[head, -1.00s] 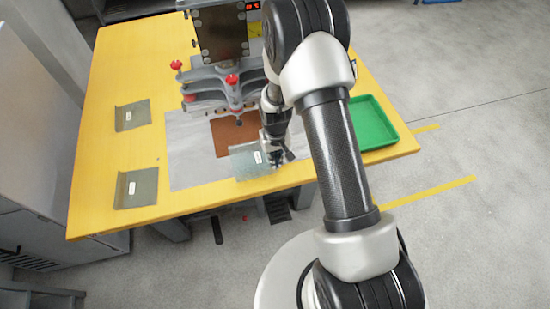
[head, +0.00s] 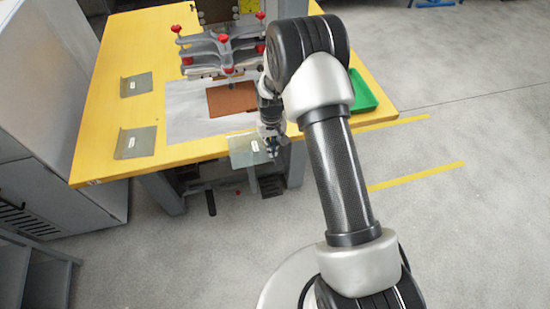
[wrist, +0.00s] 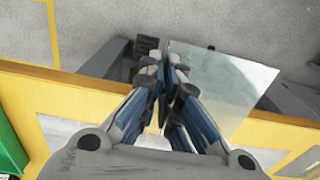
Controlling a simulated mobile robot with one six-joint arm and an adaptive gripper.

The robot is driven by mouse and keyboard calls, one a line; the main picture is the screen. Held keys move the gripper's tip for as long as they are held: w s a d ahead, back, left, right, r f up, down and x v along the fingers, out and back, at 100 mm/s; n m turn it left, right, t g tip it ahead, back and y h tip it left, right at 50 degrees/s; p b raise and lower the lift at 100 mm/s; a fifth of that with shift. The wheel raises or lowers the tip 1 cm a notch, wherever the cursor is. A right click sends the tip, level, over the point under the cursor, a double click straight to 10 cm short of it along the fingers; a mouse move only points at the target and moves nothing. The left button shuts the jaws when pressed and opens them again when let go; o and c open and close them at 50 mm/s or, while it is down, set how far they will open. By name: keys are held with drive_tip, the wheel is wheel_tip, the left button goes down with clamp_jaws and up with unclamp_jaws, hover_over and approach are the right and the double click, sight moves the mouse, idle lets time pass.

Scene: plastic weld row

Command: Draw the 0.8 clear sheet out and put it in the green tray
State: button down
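A clear, greyish sheet with a small white label (head: 245,152) is at the front edge of the yellow table. It also shows in the wrist view (wrist: 228,88), reaching out past the table edge over the floor. My gripper (head: 273,151) is closed on the sheet's edge, and in the wrist view its fingertips (wrist: 172,62) meet at that edge. The label is too small to read. The green tray (head: 364,92) is at the table's right side, partly hidden behind my arm; a piece of it shows in the wrist view (wrist: 8,150).
Two similar labelled sheets lie at the table's left, one farther back (head: 136,85) and one nearer (head: 135,143). A brown sheet (head: 232,98) lies on the grey mat (head: 190,122). The clamp frame with red knobs (head: 225,45) stands behind it.

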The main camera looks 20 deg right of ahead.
drive_tip(key=shift+s+r, duration=0.1)
drive_tip(key=shift+s, duration=0.3)
drive_tip(key=s+p, duration=0.2)
drive_tip(key=s, duration=1.3)
drive_tip(key=shift+s+p, duration=0.4)
